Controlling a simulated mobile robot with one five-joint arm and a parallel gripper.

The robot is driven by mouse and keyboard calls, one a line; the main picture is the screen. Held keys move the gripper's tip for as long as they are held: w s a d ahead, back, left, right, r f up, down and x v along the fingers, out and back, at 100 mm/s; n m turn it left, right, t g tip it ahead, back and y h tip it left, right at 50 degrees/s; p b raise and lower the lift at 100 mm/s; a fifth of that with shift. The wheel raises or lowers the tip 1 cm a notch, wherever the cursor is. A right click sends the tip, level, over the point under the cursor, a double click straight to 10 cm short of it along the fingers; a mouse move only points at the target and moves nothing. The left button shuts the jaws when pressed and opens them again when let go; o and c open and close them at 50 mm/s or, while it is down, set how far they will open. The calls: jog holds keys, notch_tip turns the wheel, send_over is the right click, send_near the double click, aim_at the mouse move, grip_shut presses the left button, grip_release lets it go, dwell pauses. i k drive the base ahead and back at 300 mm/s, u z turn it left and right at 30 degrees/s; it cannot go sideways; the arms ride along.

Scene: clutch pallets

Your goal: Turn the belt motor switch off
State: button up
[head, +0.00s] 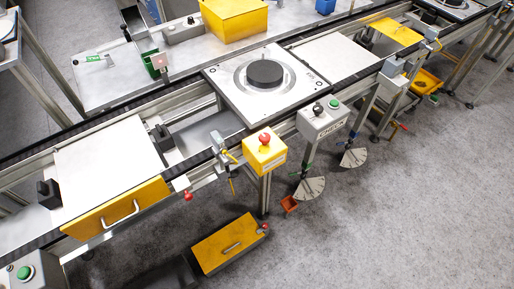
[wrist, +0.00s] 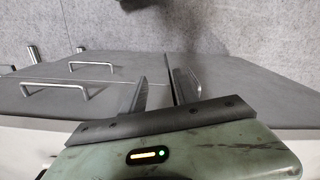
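No switch marked as the belt motor's can be read in the head view. Control boxes stand along the front of the conveyor belt (head: 185,125): a yellow box (head: 265,156) with a red mushroom button on top, a grey box (head: 322,124) lettered "CHECK" with a green button and a black knob, and a grey box (head: 33,273) with a green button, cut off at the lower left. My gripper (wrist: 158,78) shows only in the wrist view. Its two fingers are apart with nothing between them. It faces grey panels (wrist: 215,95) with metal handles, away from any visible switch.
A pallet (head: 225,90) with a black disc sits on the line. A white-topped yellow drawer unit (head: 112,165) stands at the left. The grey floor (head: 400,230) at lower right is clear.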

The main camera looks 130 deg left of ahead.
aim_at(264, 137)
jog(key=u, duration=4.05)
